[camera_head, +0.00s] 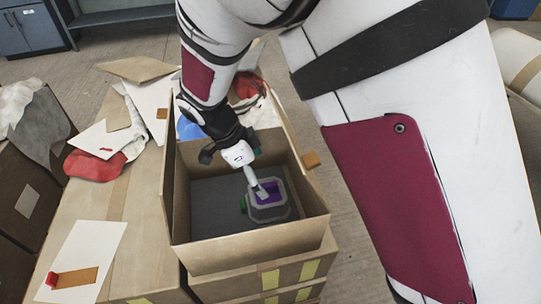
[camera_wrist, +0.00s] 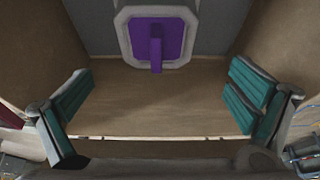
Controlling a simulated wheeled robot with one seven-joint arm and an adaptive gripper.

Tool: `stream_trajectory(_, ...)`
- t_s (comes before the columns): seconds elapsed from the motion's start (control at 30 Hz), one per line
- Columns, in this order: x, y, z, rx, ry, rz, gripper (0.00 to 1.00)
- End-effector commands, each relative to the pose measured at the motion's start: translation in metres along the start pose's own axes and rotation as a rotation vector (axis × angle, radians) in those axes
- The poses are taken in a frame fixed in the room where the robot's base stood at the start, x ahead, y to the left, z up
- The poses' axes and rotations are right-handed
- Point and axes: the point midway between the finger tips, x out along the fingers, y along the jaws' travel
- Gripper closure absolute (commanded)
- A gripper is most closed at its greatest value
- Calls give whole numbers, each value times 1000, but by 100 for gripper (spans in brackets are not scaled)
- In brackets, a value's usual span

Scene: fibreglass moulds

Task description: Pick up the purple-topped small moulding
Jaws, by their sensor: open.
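The purple-topped small moulding (camera_head: 281,210) lies in the open cardboard box, with a pale grey eight-sided rim around a purple top. In the wrist view the moulding (camera_wrist: 132,42) is at the top centre, and a narrow purple bar stands up from its top. My gripper (camera_wrist: 160,82) is open, its teal-padded fingers wide apart at left and right, with nothing between them. The moulding appears beyond the fingertips. In the head view my gripper (camera_head: 254,186) reaches down into the box and hides part of the moulding; the exact gap cannot be told.
The open box (camera_head: 250,249) has high walls close around my gripper and stands on another taped carton (camera_head: 285,274). Cartons at left carry loose cardboard sheets, a red-and-white item (camera_head: 95,165) and a white sheet (camera_head: 84,255). A small green patch (camera_head: 243,204) shows beside the moulding.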

Motion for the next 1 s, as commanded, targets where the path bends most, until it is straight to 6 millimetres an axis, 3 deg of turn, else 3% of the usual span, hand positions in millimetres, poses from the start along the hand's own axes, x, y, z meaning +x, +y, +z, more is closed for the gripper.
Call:
stream_trajectory(0.1, 23, 1, 0, -2, 2, 3, 0)
stream_trajectory(0.47, 48, 2, 0, -1, 0, 2, 0)
stream_trajectory(0.77, 88, 5, 0, -2, 1, 3, 0)
stream_trajectory(1.0, 92, 4, 0, -2, -1, 0, 0)
